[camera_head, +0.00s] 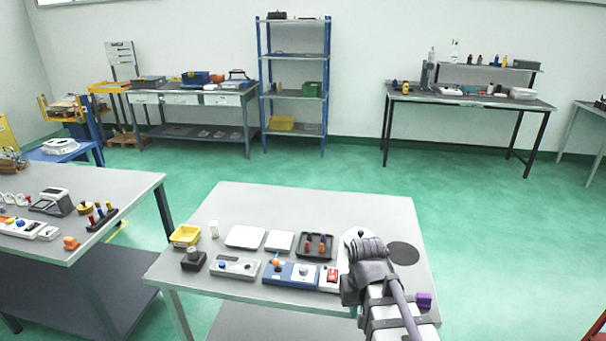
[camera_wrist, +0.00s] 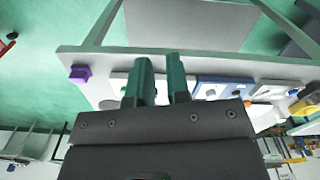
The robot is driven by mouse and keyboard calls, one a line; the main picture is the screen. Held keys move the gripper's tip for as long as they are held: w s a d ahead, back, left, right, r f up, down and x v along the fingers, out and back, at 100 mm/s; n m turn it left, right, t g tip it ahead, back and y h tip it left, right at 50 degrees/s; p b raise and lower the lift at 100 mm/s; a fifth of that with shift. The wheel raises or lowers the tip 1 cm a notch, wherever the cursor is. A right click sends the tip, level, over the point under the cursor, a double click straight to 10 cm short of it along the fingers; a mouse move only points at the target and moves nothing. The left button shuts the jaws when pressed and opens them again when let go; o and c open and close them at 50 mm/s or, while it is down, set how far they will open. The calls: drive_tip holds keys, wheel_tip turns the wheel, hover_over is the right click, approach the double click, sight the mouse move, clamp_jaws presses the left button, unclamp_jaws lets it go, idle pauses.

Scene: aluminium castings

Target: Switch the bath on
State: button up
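No part is clearly labelled as the bath. A blue box with a white panel and round knob (camera_head: 291,273) stands at the front of the near table, with a white unit bearing a red switch (camera_head: 331,277) at its right end. The blue box also shows in the wrist view (camera_wrist: 224,87). In the wrist view my gripper (camera_wrist: 161,62) has two dark green fingers with a gap between them and nothing held. It is over the table's front right part, beside the white unit. In the head view my arm hides the fingertips and part of the table.
On the near table (camera_head: 232,197) are a grey panel (camera_head: 234,266), a yellow bin (camera_head: 185,236), white plates (camera_head: 245,236), a dark tray (camera_head: 317,245), a black disc (camera_head: 403,253) and a purple block (camera_head: 424,300). Another table (camera_head: 130,184) stands left.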

sight(332, 278)
drive_tip(key=o, duration=0.4)
drive_tip(key=w+f, duration=0.1)
drive_tip(key=w, duration=0.6)
drive_tip(key=w+a+f+m+b, duration=0.1)
drive_tip(key=w, duration=0.7)
drive_tip(key=w+a+f+m, duration=0.1)
drive_tip(key=w, duration=0.7)
drive_tip(key=shift+w+a, duration=0.15)
drive_tip(key=shift+a, duration=0.1)
drive_tip(key=shift+o, duration=1)
drive_tip(key=shift+w+r+m, duration=0.15)
drive_tip(key=shift+w+m, duration=0.1)
drive_tip(key=shift+m, duration=0.05)
drive_tip(key=shift+o, duration=0.3)
drive_tip(key=shift+s+r, duration=0.1)
drive_tip(key=shift+s, duration=0.3)
wheel_tip(332, 278, down, 11)
drive_tip(key=b, duration=1.1)
drive_tip(key=shift+r, duration=0.1)
drive_tip(key=shift+c, duration=0.5)
